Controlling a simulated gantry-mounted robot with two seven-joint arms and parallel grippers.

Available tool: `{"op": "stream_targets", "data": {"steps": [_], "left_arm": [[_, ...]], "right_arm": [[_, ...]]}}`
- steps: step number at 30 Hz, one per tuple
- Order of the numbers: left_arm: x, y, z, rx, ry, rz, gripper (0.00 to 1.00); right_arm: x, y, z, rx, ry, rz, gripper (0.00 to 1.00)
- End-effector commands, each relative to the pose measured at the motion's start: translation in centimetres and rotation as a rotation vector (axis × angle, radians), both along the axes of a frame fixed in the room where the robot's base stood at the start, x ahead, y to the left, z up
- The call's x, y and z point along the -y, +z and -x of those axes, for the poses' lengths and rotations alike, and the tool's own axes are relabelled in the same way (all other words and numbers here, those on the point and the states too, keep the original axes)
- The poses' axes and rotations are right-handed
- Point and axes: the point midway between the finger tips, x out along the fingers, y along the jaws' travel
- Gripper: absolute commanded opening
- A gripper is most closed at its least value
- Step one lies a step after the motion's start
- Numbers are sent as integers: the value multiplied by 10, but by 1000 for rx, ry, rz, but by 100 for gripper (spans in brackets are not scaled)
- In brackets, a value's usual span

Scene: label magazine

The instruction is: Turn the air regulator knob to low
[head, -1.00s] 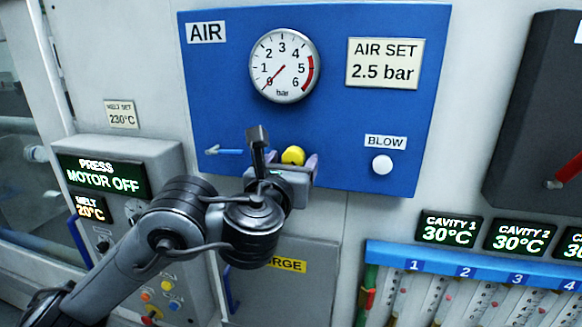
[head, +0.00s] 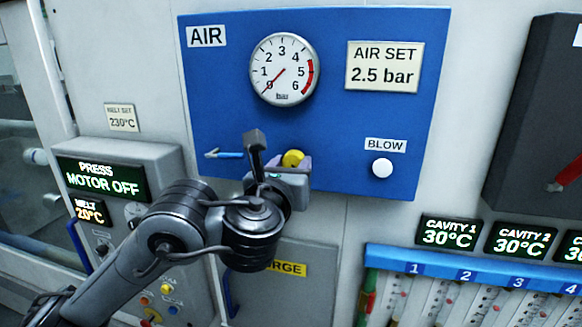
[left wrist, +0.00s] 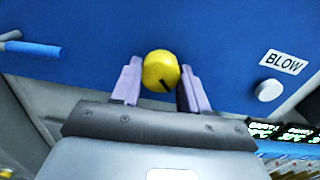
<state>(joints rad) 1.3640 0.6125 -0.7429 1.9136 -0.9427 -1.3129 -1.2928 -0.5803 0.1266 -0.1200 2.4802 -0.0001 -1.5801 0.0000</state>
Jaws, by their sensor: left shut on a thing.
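The yellow regulator knob (head: 292,158) sticks out of the lower part of the blue air panel (head: 320,125). My left gripper (head: 298,165) is at the knob, with one lilac finger on each side of it. In the left wrist view, the knob (left wrist: 161,71) sits between the fingertips (left wrist: 160,85), and its black pointer mark points down and slightly right. The gripper is shut on the knob. The round gauge (head: 284,70) above has its needle near 0 bar. A plate (head: 383,66) reads AIR SET 2.5 bar. My right gripper is not seen.
A blue-handled lever (head: 225,155) is left of the knob; it also shows in the left wrist view (left wrist: 30,48). A white BLOW button (head: 382,168) is to the right. The grey press box (head: 115,150) stands lower left. The panel's middle is clear.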

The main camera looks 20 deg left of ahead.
Motion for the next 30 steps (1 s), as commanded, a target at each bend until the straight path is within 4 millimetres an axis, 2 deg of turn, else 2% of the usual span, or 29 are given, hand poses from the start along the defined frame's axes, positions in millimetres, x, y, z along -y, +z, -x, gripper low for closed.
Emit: {"op": "stream_targets", "data": {"steps": [8, 30], "left_arm": [[0, -2, 0, 19, 0, 179, 14], [2, -1, 0, 98, 1, 875, 14]], "right_arm": [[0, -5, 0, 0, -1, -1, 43], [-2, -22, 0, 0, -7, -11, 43]]}}
